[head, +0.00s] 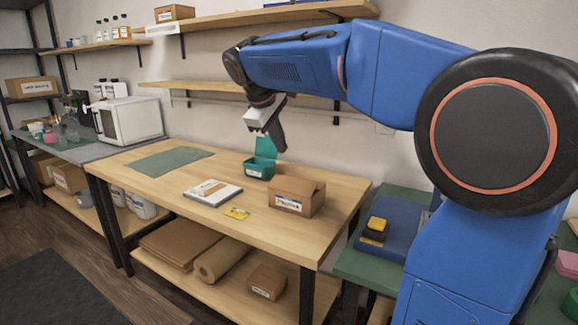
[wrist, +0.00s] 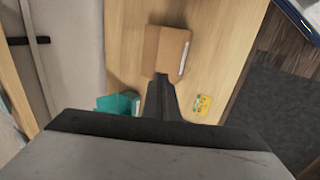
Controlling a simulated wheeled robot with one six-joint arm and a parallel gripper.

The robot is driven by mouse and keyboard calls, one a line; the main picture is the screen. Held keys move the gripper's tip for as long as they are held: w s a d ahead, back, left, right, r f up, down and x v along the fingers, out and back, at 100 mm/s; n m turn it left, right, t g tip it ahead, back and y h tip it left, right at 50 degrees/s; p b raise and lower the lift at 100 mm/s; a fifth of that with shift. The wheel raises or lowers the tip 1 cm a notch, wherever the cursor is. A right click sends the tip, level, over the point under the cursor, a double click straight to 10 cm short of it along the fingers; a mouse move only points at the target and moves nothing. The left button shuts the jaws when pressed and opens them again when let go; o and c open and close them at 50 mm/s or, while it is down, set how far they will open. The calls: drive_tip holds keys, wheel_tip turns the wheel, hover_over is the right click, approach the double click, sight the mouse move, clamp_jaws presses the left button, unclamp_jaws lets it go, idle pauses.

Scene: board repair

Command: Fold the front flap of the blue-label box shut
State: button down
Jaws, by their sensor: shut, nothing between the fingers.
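A brown cardboard box (head: 291,199) with a small label on its front side stands on the wooden workbench, right of centre. Its label's colour is too small to tell for sure. In the wrist view the box (wrist: 172,52) is at the top, just beyond my fingertips, with a darker and a lighter strip on top. I cannot tell how its flaps lie. My gripper (head: 279,146) is shut and empty, raised above the bench behind and left of the box. Its closed fingers (wrist: 161,80) also show in the wrist view, apart from the box.
A teal open container (head: 258,171) with a raised lid stands left of the box, below my gripper. A green mat (head: 172,160) lies at the bench's left. Shelves hang behind.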

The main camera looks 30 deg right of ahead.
sight(296, 179)
drive_tip(key=x, duration=1.3)
drive_tip(key=shift+w+d+f, duration=0.1)
drive_tip(key=shift+d+f, duration=0.05)
drive_tip(key=shift+f, duration=0.15)
drive_tip(key=shift+w+d+f+y, duration=0.1)
drive_tip(key=shift+w+d+y, duration=0.1)
drive_tip(key=shift+y, duration=0.1)
drive_tip(key=shift+d+g, duration=0.15)
drive_tip(key=shift+g, duration=0.15)
drive_tip(key=g+y, duration=0.1)
drive_tip(key=w+d+f+g+y, duration=0.1)
drive_tip(key=y, duration=0.1)
drive_tip(key=shift+d+f, duration=0.1)
drive_tip(key=shift+f, duration=0.05)
drive_tip(key=shift+w+d+f+g+y, duration=0.15)
drive_tip(key=shift+g+y, duration=0.25)
drive_tip(key=shift+y, duration=0.35)
drive_tip(key=shift+s+d+f+g+y, duration=0.15)
drive_tip(key=shift+g+y, duration=0.25)
drive_tip(key=shift+y, duration=0.35)
drive_tip(key=shift+a, duration=0.1)
drive_tip(key=shift+a, duration=0.15)
